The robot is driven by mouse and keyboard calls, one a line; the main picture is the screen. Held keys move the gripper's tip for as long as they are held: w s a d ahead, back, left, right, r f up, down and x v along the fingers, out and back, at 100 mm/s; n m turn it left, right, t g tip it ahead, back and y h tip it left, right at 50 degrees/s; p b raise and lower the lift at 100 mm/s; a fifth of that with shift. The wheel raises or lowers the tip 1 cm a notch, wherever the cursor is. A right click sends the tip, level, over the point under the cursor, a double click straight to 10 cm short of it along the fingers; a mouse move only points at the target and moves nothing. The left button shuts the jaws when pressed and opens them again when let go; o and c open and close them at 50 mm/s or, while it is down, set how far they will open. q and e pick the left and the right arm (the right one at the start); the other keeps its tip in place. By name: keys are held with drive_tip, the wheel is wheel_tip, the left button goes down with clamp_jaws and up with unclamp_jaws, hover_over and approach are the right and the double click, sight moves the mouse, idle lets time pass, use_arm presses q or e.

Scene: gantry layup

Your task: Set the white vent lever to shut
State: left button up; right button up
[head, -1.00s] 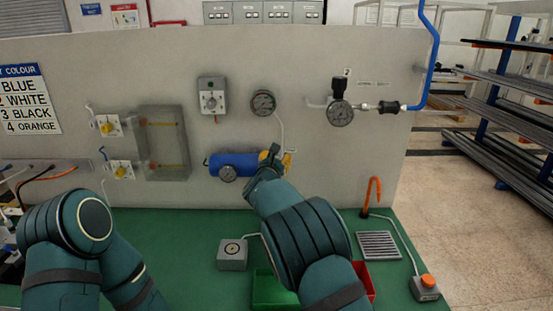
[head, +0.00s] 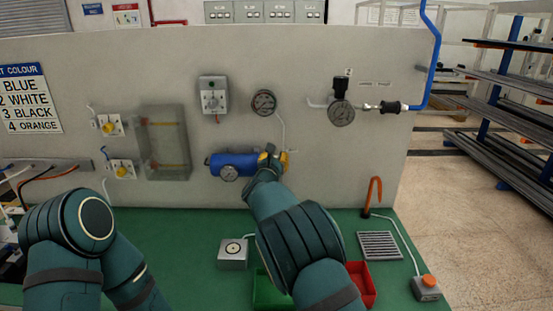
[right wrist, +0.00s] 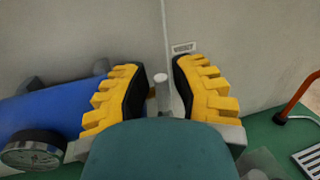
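The white vent lever (right wrist: 161,92) shows in the right wrist view as a short pale post with a rounded top, close to the panel. My right gripper (right wrist: 157,72) has its yellow and black fingers apart, one on each side of the lever. A gap seems to show on both sides; I cannot tell whether either finger touches it. In the head view my right gripper (head: 268,157) is at the right end of the blue cylinder (head: 234,166) and hides the lever. My left arm shows at the left, but its gripper is out of view.
The blue cylinder with its gauge (right wrist: 34,150) lies just left of my right fingers. A small label (right wrist: 184,47) is on the panel (head: 340,175) behind. Green and red bins (head: 362,285), a grate (head: 380,245) and an orange hook (head: 374,192) are on the green bench.

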drive_tip(key=shift+o, duration=0.7)
drive_tip(key=shift+s, duration=0.15)
drive_tip(key=v, duration=1.1)
drive_tip(key=shift+s, duration=0.4)
drive_tip(key=shift+a, duration=0.15)
